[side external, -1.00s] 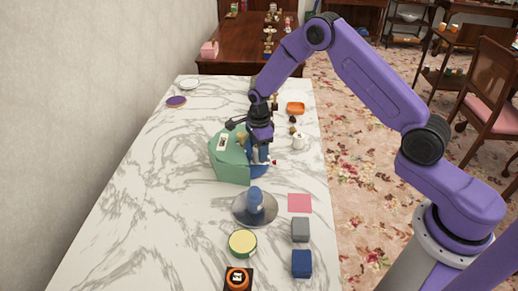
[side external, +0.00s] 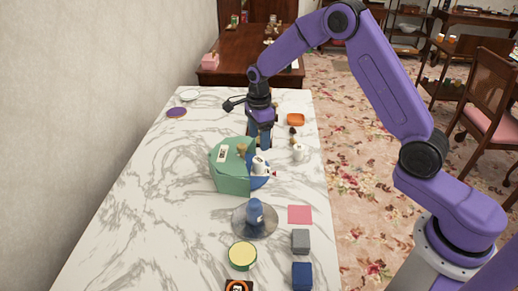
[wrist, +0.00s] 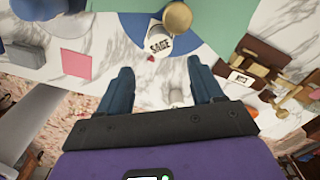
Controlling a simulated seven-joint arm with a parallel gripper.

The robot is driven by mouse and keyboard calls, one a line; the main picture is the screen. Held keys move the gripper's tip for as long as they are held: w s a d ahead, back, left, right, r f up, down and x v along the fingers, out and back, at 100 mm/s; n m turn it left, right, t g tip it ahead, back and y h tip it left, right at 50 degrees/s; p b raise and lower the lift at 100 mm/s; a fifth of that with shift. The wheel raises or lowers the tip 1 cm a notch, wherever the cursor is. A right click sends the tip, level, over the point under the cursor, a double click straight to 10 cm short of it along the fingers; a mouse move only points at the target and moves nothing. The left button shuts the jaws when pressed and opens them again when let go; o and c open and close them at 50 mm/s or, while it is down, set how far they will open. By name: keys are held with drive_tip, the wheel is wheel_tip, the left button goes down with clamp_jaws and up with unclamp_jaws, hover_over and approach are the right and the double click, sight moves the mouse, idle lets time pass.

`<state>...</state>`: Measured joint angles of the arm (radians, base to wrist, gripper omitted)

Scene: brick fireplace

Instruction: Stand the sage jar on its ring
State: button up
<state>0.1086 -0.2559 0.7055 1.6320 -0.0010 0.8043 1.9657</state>
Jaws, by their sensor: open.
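The white sage jar (side external: 259,165), with its SAGE label facing my camera in the wrist view (wrist: 159,44), is at the blue round piece (side external: 259,182) beside the green block (side external: 230,178). A gold, lid-like round (wrist: 177,17) adjoins the jar's upper end in the wrist view. I cannot tell whether the jar stands fully upright, or whether the blue round piece is its ring. My gripper (wrist: 159,67) is open and empty, its fingers apart, pointing toward the jar; in the side view my gripper (side external: 264,143) is just behind and above it.
A blue object on a grey disc (side external: 254,220), a pink square (side external: 300,214), a grey block (side external: 300,241) and a blue block (side external: 302,275) are nearer the side camera. A white pot (side external: 299,152) stands right of my gripper. The table's left side is largely clear.

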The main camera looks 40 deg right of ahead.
drive_tip(key=s+a+r+n, duration=0.3)
drive_tip(key=s+r+n, duration=0.2)
drive_tip(key=s+n, duration=0.35)
drive_tip(key=s+a+r+n, duration=0.45)
drive_tip(key=s+n, duration=0.35)
drive_tip(key=s, duration=0.2)
drive_tip(key=s+d+r+n, duration=0.1)
drive_tip(key=s+d+n, duration=0.2)
drive_tip(key=s+n, duration=0.5)
drive_tip(key=s+d+n, duration=0.4)
drive_tip(key=s+n, duration=0.5)
drive_tip(key=s, duration=0.3)
drive_tip(key=shift+r, duration=0.35)
